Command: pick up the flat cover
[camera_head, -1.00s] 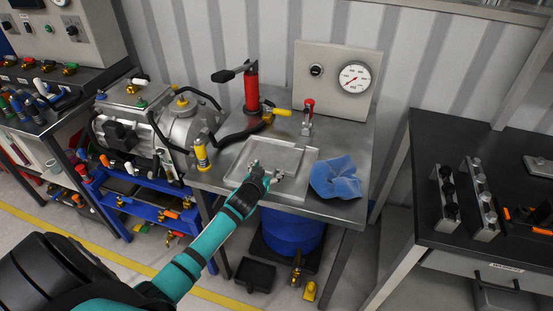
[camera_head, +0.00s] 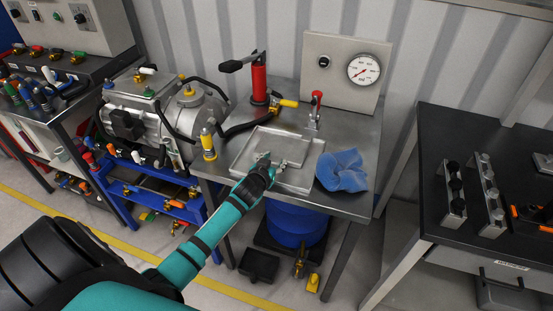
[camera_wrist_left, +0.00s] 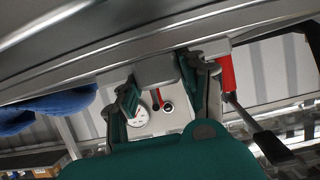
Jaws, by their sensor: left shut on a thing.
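The flat cover (camera_head: 300,177) is a square silvery metal plate with a raised rim, on the steel bench beside the blue cloth. My left gripper (camera_head: 270,163) reaches over its front part and is shut on a small grey block on it, seemingly its handle. In the left wrist view, the two fingers are on either side of this grey block (camera_wrist_left: 155,70), under a broad metal surface. I cannot tell whether the cover is resting or slightly raised. My fingers and forearm hide part of its front. My right gripper is not in view.
The steel bench (camera_head: 340,206) also holds a blue cloth (camera_head: 342,171), a red-handled clamp (camera_head: 315,110), a red hand pump (camera_head: 259,80) and a gauge panel (camera_head: 340,73). A motor unit (camera_head: 150,115) stands left. A dark table (camera_head: 470,235) stands right.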

